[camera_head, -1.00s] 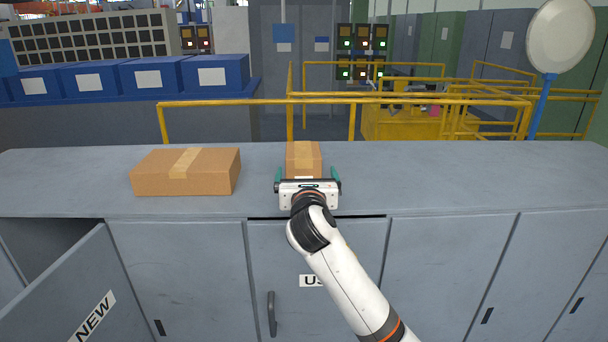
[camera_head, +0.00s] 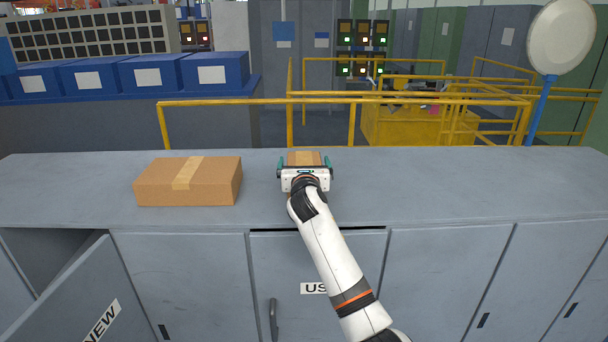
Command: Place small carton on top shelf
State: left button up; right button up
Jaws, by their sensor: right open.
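The small carton (camera_head: 304,157), brown with a paler tape strip, stands on the grey cabinet top. My right gripper (camera_head: 305,163) is at the carton's near side, its green-tipped fingers apart to the left and right of it. The gripper body hides the carton's lower front, and I cannot tell whether the fingers touch it. My left gripper is not in view. No top shelf can be made out for certain.
A larger flat carton (camera_head: 188,182) lies left on the cabinet top (camera_head: 440,190). A cabinet door marked NEW (camera_head: 75,300) hangs open at lower left; the door marked US... (camera_head: 285,270) looks nearly shut. Yellow railings (camera_head: 350,103) stand behind. The top is clear to the right.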

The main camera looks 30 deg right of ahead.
jog(key=c, duration=1.1)
jog(key=shift+r, duration=0.2)
jog(key=shift+c, duration=0.5)
